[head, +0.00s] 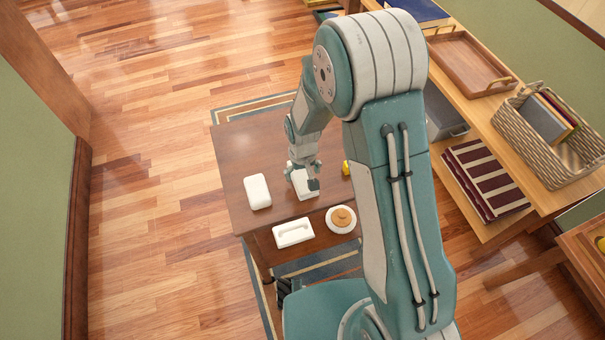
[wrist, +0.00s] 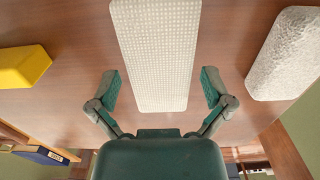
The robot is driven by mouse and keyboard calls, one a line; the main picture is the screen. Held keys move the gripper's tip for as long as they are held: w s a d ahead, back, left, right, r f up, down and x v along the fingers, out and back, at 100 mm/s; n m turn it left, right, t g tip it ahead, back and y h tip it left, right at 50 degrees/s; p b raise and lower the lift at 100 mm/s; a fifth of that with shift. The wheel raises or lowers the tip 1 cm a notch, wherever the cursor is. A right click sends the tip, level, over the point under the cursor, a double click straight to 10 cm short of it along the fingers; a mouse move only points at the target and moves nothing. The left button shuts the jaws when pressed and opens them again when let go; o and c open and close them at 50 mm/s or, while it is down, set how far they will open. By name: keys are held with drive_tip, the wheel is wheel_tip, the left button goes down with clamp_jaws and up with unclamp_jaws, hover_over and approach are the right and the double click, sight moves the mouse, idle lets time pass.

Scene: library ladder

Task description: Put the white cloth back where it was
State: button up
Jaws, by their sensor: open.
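A white, waffle-textured folded cloth (wrist: 157,50) lies on the brown table, in the middle of the wrist view. In the head view the cloth (head: 303,187) is partly hidden by my gripper (head: 312,183). In the wrist view my gripper (wrist: 160,88) is open, with one finger to each side of the cloth's near part. I see no finger touching it; the height gap is hard to judge. A second white block (head: 257,191) with a rough, fuzzy surface lies apart from it; it also shows at the right of the wrist view (wrist: 285,55).
A yellow block (wrist: 22,67) lies on the table's other side. A white piece with a handle (head: 293,232) and a round white dish with a wooden top (head: 342,220) stand near the table's front edge. A wooden shelf with a wicker basket (head: 548,140) is at right.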

wheel_tip(320, 180, up, 12)
wheel_tip(320, 180, up, 13)
drive_tip(key=m+t, duration=0.1)
drive_tip(key=t, duration=0.2)
hover_over(303, 175)
drive_tip(key=s+d, duration=0.6)
drive_tip(key=d, duration=0.1)
drive_tip(key=s+d+r+m+t, duration=0.1)
drive_tip(key=s+d+r, duration=0.1)
drive_tip(key=s, duration=0.4)
drive_tip(key=s+d+r+m+t, duration=0.1)
drive_tip(key=s+d+r, duration=0.2)
drive_tip(key=s+r, duration=0.2)
drive_tip(key=shift+s+d+r+t, duration=0.2)
drive_tip(key=shift+s+d+t, duration=0.1)
drive_tip(key=shift+s, duration=0.75)
